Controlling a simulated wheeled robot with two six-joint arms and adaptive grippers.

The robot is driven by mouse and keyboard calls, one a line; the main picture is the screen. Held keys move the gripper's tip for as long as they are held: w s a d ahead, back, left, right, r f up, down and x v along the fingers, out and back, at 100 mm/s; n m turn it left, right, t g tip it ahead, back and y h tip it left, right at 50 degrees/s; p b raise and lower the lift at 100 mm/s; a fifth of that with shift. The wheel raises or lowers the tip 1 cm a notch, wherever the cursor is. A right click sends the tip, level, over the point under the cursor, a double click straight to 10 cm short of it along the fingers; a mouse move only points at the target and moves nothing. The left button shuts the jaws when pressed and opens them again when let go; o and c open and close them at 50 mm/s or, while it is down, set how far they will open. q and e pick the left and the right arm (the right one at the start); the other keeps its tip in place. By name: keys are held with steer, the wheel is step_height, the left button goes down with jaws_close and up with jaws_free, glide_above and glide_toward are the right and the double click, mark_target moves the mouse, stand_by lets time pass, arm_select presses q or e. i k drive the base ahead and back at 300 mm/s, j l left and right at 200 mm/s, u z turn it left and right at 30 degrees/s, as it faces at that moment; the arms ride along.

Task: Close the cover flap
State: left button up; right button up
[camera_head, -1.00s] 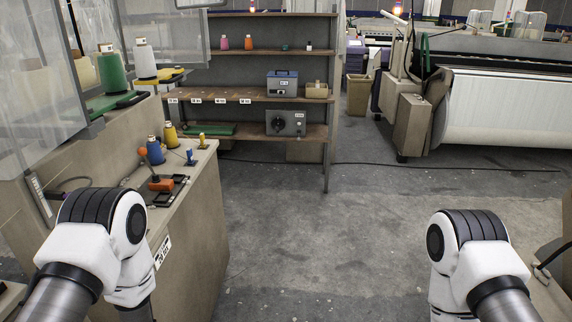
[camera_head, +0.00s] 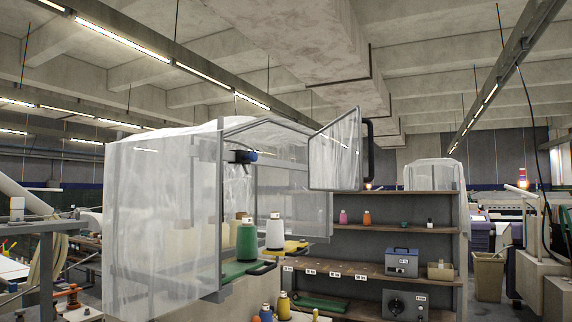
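The cover flap (camera_head: 333,152) is a clear framed panel with a dark handle (camera_head: 368,148) on its right edge. It stands swung out and open at the upper right of the clear enclosure (camera_head: 160,210). Neither of my grippers is in view.
A grey metal frame (camera_head: 45,250) is at the left. Ceiling beams fill the top.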

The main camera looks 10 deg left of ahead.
mark_target(346, 180)
steer(key=i+l+u, duration=0.35)
steer(key=l+u, duration=0.15)
steer(key=l, duration=0.25)
steer(key=i+l+u, duration=0.1)
steer(key=l+u, duration=0.15)
steer(key=l, duration=0.15)
steer(key=l+u, duration=0.2)
steer(key=l, duration=0.5)
steer(key=i+l, duration=0.15)
steer(key=l, duration=0.1)
